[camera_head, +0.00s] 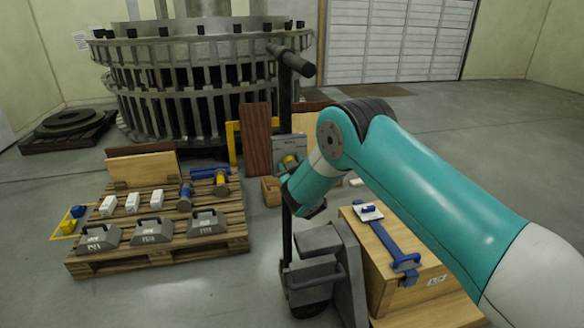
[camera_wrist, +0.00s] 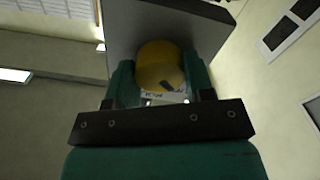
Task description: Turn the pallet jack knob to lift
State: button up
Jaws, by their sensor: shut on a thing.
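The yellow knob (camera_wrist: 160,68) sits on a flat grey plate (camera_wrist: 165,22) in the wrist view. It has a dark mark on its face, and a partly hidden label shows below it. My gripper (camera_wrist: 160,78) has its two teal fingers on either side of the knob and is shut on it. In the head view, the knob (camera_head: 290,160) shows small and yellow against the grey panel (camera_head: 288,142). My arm partly hides the gripper there. The pallet jack (camera_head: 318,268) stands in front with its dark upright pole and T-handle (camera_head: 290,60).
A wooden pallet (camera_head: 160,262) at left carries grey weights, white blocks and tools. A wooden crate (camera_head: 375,275) with a blue tool stands at right, close under my arm. A large ringed turret structure (camera_head: 200,50) fills the back. Floor at far right is clear.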

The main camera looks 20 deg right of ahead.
jog(key=o, duration=0.9)
jog(key=shift+s, duration=0.1)
jog(key=s+b, duration=1.4)
jog(key=s, duration=0.3)
jog(key=shift+s+a, duration=0.1)
